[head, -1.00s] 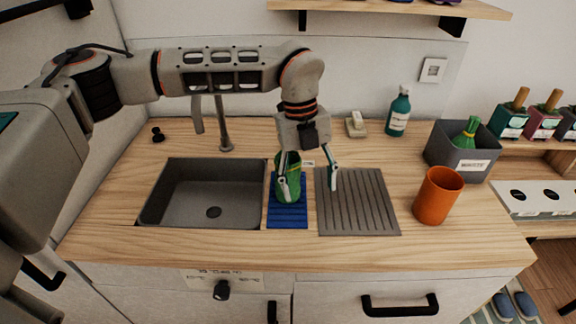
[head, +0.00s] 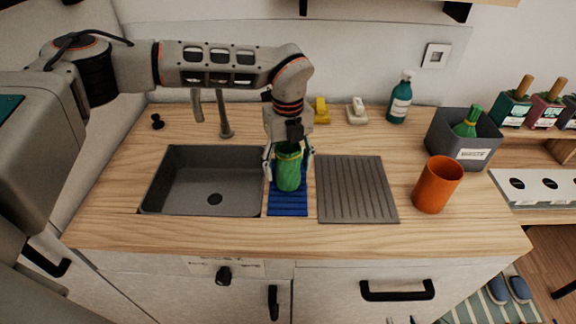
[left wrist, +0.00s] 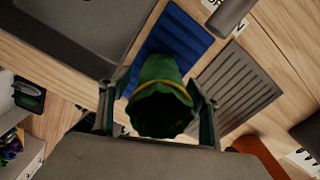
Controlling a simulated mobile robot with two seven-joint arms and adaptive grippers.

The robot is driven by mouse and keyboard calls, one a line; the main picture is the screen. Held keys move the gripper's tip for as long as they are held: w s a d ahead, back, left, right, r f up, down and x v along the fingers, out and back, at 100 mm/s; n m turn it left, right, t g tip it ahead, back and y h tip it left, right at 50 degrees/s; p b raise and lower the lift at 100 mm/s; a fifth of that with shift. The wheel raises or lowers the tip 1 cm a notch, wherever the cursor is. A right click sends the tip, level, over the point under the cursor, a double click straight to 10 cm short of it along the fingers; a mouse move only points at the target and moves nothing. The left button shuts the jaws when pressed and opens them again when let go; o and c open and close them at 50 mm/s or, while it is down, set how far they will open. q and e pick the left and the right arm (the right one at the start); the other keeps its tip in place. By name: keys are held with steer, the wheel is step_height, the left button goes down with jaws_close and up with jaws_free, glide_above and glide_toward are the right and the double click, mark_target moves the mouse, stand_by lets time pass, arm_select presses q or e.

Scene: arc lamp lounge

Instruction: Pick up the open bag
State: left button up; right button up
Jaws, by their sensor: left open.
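The open bag (head: 288,172) is green and stands upright on a blue ribbed mat (head: 288,210) between the sink and the grey drainer. In the left wrist view its dark open mouth (left wrist: 160,112) faces the camera, with a yellow band near the rim. My left gripper (head: 289,163) is open, with one finger on each side of the bag. Small gaps seem to remain, but I cannot tell whether a finger touches it. What seem to be the tips of my right gripper (head: 402,321) just show at the bottom edge; their opening is unclear.
The sink (head: 210,180) lies left of the mat and the ribbed drainer (head: 357,190) right. An orange cup (head: 437,184) and a grey waste bin (head: 452,148) holding another green bag stand further right. A yellow item (head: 321,110), a white one and a teal bottle (head: 400,100) stand behind.

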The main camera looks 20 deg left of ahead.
arm_select(q)
steer(key=c, duration=1.2)
steer(key=shift+r, duration=0.1)
